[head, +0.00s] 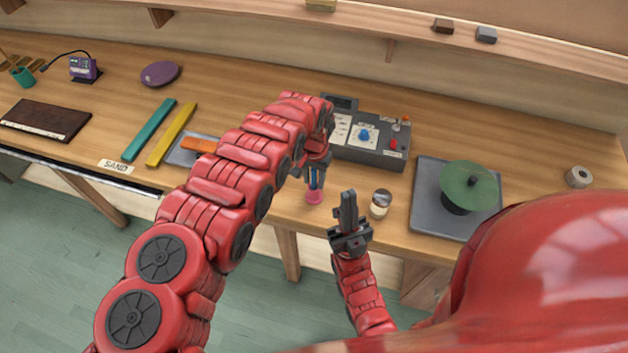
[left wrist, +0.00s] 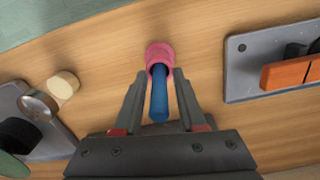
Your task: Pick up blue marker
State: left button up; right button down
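The blue marker (left wrist: 159,100) stands in a small pink cup (left wrist: 159,56) on the wooden bench. In the head view the cup (head: 314,196) sits near the bench's front edge, with the marker (head: 314,178) rising from it. My left gripper (left wrist: 161,76) is open, with one finger on each side of the marker and small gaps between. In the head view its fingers are partly hidden by my arm. My right gripper (head: 348,195) points up in front of the bench, empty, its fingers together.
A grey control box (head: 370,140) stands behind the cup. A small round tin (head: 380,203) is to its right, then a grey plate (head: 425,205) with a green cymbal (head: 468,183).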

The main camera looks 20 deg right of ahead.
pick_arm(q)
grip_shut()
jog(key=shift+r, duration=0.1)
